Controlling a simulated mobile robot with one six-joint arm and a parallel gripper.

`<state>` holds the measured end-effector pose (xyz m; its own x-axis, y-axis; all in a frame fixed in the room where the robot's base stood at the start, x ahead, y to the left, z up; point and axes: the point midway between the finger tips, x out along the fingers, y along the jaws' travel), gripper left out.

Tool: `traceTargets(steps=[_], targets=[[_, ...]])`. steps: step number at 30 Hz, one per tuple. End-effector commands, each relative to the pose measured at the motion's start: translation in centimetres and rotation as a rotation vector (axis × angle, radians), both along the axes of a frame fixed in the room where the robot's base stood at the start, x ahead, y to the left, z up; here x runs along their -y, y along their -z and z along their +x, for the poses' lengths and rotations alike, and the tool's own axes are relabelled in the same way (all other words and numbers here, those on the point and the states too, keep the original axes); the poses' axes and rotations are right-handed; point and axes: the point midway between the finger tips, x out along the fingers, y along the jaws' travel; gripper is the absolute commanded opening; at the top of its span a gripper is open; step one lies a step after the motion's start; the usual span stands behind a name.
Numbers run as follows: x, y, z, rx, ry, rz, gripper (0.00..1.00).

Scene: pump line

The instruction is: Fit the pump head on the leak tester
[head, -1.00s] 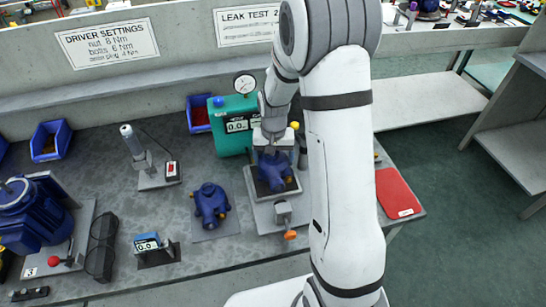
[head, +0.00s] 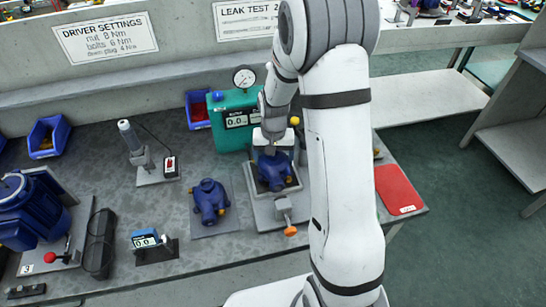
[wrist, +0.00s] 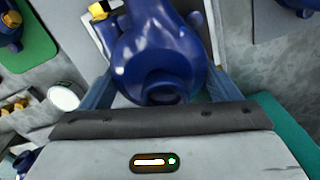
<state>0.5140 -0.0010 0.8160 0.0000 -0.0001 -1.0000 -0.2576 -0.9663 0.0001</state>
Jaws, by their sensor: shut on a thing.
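A blue pump head (head: 274,171) with yellow plugs is at the leak tester's grey fixture (head: 262,211). My gripper (head: 272,146) is above it with the jaws down around its upper part. In the wrist view the blue pump head (wrist: 160,55) fills the middle between the two fingers, and my gripper (wrist: 155,95) is shut on it. The fixture's pale frame shows around the pump head; whether it is fully seated I cannot tell. The teal leak tester (head: 232,120) with a round gauge (head: 245,78) stands behind. An orange-tipped clamp (head: 290,231) is at the fixture's front.
A second blue pump head (head: 209,200) sits on a grey plate to the left. A screwdriver stand (head: 137,147), a small blue display (head: 146,240) and a blue motor (head: 30,210) stand further left. A red mat (head: 399,189) lies right of my arm.

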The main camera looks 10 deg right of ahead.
Motion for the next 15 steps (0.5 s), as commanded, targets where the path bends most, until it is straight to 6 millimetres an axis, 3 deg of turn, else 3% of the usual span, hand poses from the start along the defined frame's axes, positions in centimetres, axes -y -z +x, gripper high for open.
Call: traceTargets(steps=[15], targets=[[0.02, 1.1, 0.03, 0.001, 0.0, 0.0, 0.54]])
